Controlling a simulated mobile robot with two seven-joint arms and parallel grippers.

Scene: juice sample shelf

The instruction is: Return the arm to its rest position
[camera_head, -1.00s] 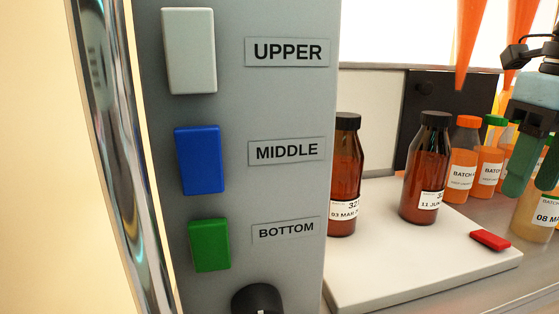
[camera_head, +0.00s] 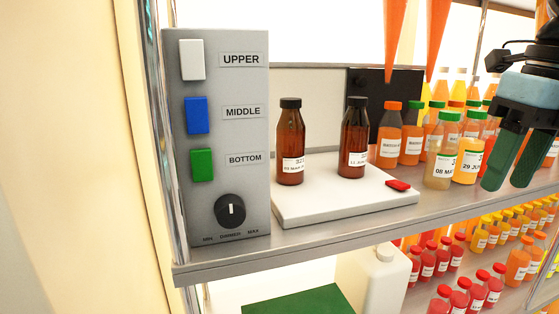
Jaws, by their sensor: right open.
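My right gripper (camera_head: 515,160) is at the right edge of the head view, with two green fingers under a light blue body. The fingers are apart and nothing is between them. It hangs in front of the juice bottles on the shelf's right side. My left gripper is not in view.
A grey panel (camera_head: 258,200) with UPPER, MIDDLE and BOTTOM buttons and a dimmer knob (camera_head: 230,211) stands left. Below are more bottles and a white jug (camera_head: 375,280).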

